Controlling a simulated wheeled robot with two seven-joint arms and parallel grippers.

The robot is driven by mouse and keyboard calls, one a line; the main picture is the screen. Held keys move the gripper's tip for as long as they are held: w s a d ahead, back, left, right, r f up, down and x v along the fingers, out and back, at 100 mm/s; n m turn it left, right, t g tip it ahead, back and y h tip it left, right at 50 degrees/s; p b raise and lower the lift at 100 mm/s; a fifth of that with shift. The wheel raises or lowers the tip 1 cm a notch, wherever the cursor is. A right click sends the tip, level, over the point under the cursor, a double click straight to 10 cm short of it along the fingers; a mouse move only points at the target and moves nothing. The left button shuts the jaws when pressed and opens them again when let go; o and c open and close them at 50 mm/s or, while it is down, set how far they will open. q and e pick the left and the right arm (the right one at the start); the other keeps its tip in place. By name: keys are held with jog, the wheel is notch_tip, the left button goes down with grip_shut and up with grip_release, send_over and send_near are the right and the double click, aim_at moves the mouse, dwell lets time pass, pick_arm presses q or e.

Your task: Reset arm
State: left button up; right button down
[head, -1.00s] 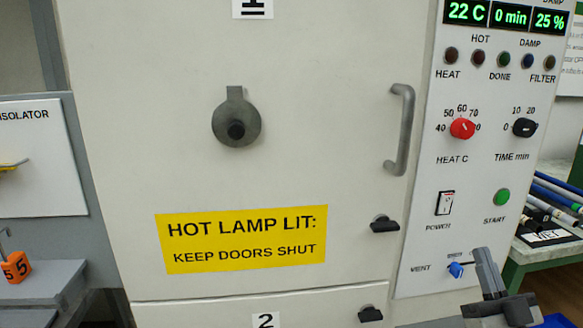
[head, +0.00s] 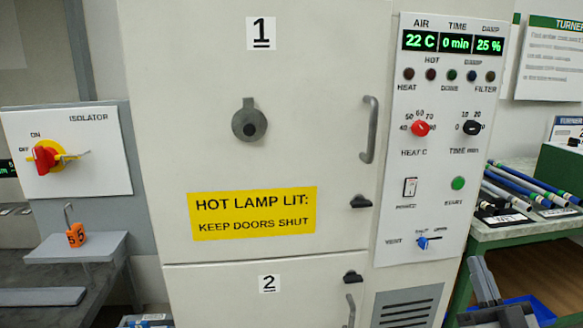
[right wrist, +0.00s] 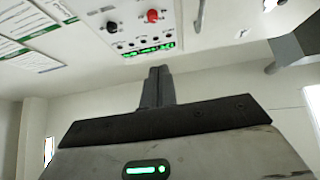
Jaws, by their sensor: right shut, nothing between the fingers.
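My right gripper (head: 484,282) is at the lower right of the head view, in front of the cabinet's right side and the green table. Its fingers are together with nothing between them, and they also show shut in the right wrist view (right wrist: 158,87). My left gripper is not in view. The large cabinet has door 1 (head: 300,130) above and door 2 (head: 230,300) below, both closed. Its control panel (head: 385,150) reads 22 C, 0 min and 25 %.
A red isolator switch (head: 45,157) is on the left wall panel, with an orange padlock (head: 76,236) on a grey shelf (head: 75,250) below. Several rods (head: 530,185) lie on a green table (head: 510,235) at the right. A blue bin (head: 530,308) is behind my right gripper.

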jog(key=s+a+f+g+p, duration=0.2)
jog(key=s+a+f+g, duration=0.2)
jog(key=a+f+g, duration=0.7)
jog(key=s+a+f+g, duration=0.2)
jog(key=s+a+f, duration=0.2)
jog(key=s+f, duration=0.1)
jog(key=s+a+f+n+g+y, duration=0.1)
jog(key=s+a+f+g, duration=0.1)
jog(key=s+a+f, duration=0.3)
jog(key=s, duration=0.3)
jog(key=shift+y, duration=0.3)
jog(key=shift+d, duration=0.15)
dwell(0.3)
